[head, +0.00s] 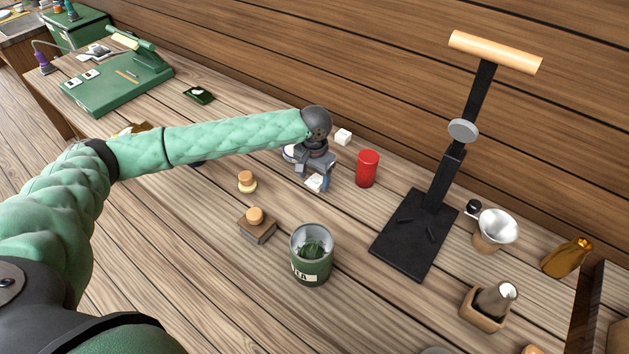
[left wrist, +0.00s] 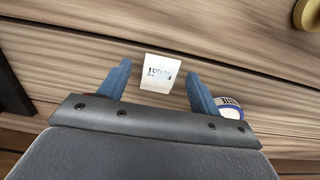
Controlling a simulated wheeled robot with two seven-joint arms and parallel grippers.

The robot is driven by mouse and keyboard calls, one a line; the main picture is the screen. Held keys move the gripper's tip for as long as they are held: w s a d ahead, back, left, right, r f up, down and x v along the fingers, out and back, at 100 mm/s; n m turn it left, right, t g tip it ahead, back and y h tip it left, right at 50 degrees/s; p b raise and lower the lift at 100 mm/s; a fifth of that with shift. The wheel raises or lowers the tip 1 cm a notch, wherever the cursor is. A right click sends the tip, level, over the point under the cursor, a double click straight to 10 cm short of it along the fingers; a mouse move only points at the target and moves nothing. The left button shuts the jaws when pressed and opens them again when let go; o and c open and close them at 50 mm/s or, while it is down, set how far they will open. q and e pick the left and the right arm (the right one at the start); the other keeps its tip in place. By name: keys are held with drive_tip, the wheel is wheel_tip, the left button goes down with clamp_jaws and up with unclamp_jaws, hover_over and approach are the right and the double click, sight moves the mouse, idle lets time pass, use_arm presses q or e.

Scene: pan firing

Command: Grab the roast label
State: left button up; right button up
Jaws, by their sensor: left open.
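A small white label (left wrist: 160,73) with dark and blue printing shows in the left wrist view, just beyond and between the fingertips. In the head view a white block (head: 315,183) sits at the fingers and looks like this label. My left gripper (left wrist: 158,85) is open, its two blue fingers on either side of the label with gaps showing. In the head view the left gripper (head: 319,176) points down over the table, its far finger partly hidden. A second white block (head: 343,136) stands behind it. My right gripper is not in view.
A red canister (head: 367,168) stands close right of the gripper. A round white and blue thing (left wrist: 229,107) lies beside the right finger in the wrist view.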

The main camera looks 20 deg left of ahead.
use_arm(q)
drive_tip(key=shift+c, duration=0.4)
drive_tip(key=c, duration=1.2)
drive_tip(key=shift+o, duration=0.2)
